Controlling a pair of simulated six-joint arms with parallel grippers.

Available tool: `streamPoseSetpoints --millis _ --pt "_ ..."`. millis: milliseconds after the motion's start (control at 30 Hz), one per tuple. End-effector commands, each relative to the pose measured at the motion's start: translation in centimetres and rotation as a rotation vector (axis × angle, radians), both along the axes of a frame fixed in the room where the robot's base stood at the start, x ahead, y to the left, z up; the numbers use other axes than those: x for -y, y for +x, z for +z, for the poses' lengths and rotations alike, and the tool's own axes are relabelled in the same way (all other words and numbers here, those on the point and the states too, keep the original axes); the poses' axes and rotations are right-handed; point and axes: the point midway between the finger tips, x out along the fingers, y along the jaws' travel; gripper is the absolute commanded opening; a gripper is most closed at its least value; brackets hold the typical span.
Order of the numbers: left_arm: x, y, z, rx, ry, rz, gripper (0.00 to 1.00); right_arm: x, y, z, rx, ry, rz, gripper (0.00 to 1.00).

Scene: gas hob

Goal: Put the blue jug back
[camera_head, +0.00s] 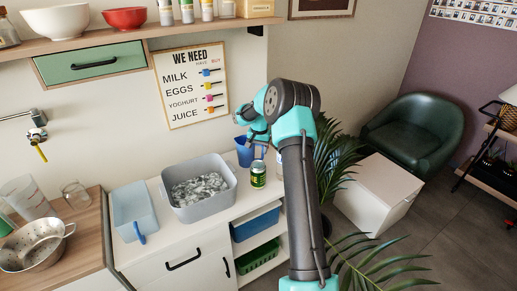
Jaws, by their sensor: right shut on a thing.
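The blue jug (245,155) is near the back right of the white counter, behind the green can. My right gripper (246,138) reaches down to the jug from above and is shut on it. The arm and gripper hide part of the jug's top. I cannot tell whether the jug touches the counter. My left gripper is not in view.
A grey tub (205,210) of ice stands left of the jug, and a green can (258,174) stands in front of it. A light blue bin (134,205) is further left. Shelves with a blue bin (256,223) and a green basket (257,256) are below.

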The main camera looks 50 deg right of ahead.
Motion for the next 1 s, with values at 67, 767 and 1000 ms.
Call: streamPoseSetpoints --millis 67,767,1000 --pt "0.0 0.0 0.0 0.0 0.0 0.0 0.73 0.0 0.0 -0.2 -0.001 0.0 0.0 0.56" --pt "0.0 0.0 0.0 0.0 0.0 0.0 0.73 0.0 0.0 0.9 0.002 -0.001 0.0 0.81" --pt "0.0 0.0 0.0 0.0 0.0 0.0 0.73 0.0 -0.1 4.7 0.003 -0.002 0.0 0.81"
